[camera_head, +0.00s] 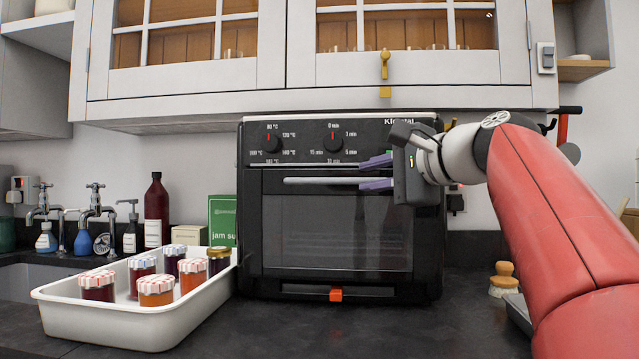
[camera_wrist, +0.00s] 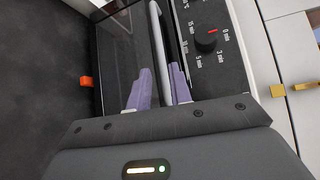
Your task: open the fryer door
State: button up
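The black fryer (camera_head: 255,225) stands on the counter under the wall cabinet. Its glass door (camera_head: 335,232) is shut. A silver bar handle (camera_head: 315,181) runs across the top of the door. My gripper (camera_head: 367,174) is at the right part of the handle, its two purple fingers apart, one above the other. In the wrist view, the handle (camera_wrist: 157,35) runs between the fingers of my gripper (camera_wrist: 160,82), with the door glass (camera_wrist: 122,60) to the left. The fingers do not look closed on the bar; I cannot tell whether either touches it.
A white tray (camera_head: 45,297) with several jars stands left of the fryer, close to its side. Two knobs (camera_head: 333,141) sit above the door. The glazed cabinet (camera_head: 190,78) hangs overhead. The counter (camera_head: 440,325) in front of the fryer is clear.

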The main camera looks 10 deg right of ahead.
aim_at(345, 181)
jog(key=x, duration=0.7)
jog(key=shift+w+a, duration=0.15)
jog(key=shift+w, duration=0.2)
grip_shut()
